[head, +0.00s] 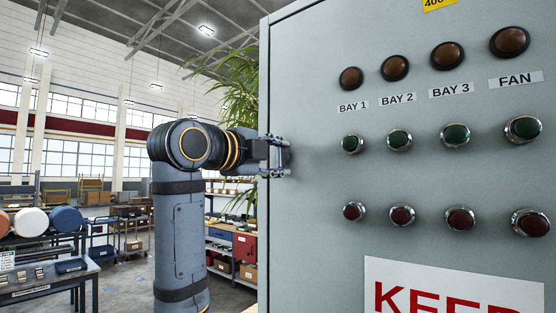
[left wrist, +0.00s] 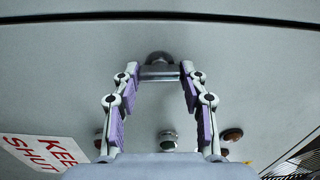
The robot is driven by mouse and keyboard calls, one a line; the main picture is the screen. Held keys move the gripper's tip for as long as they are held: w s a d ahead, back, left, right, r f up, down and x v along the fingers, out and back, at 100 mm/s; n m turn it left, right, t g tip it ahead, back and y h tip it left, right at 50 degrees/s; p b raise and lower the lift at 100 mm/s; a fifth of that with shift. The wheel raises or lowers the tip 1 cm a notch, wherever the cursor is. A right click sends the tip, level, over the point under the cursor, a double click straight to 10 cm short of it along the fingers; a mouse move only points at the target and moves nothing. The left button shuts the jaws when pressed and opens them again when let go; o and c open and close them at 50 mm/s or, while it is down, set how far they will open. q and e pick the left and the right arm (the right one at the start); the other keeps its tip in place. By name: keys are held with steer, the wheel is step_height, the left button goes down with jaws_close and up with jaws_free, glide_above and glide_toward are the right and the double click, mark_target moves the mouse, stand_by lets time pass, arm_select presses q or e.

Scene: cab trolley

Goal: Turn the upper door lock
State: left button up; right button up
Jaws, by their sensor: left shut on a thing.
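The upper door lock (left wrist: 160,73) shows in the left wrist view as a grey metal handle bar with a dark round part behind it, on the grey cabinet door (left wrist: 220,60). My left gripper (left wrist: 161,76) is shut on this handle, with a purple-padded finger at each end of it. In the head view my left gripper (head: 280,156) is at the left edge of the cabinet door (head: 320,235), and it hides most of the lock there. The handle lies about level across the left wrist picture. My right gripper is not in view.
The door carries brown lamps (head: 447,55), green buttons (head: 456,136), red buttons (head: 460,219) and a red-lettered sign (head: 455,290). A leafy plant (head: 238,90) stands behind my left arm. Shelves (head: 230,250) and a bench (head: 45,285) stand farther back at the left.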

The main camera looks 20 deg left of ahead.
arm_select(q)
steer(key=shift+m, duration=0.3)
stand_by(0.4)
steer(key=o, duration=1.1)
steer(key=shift+o, duration=0.2)
steer(key=v, duration=1.2)
steer(key=shift+d, duration=0.1)
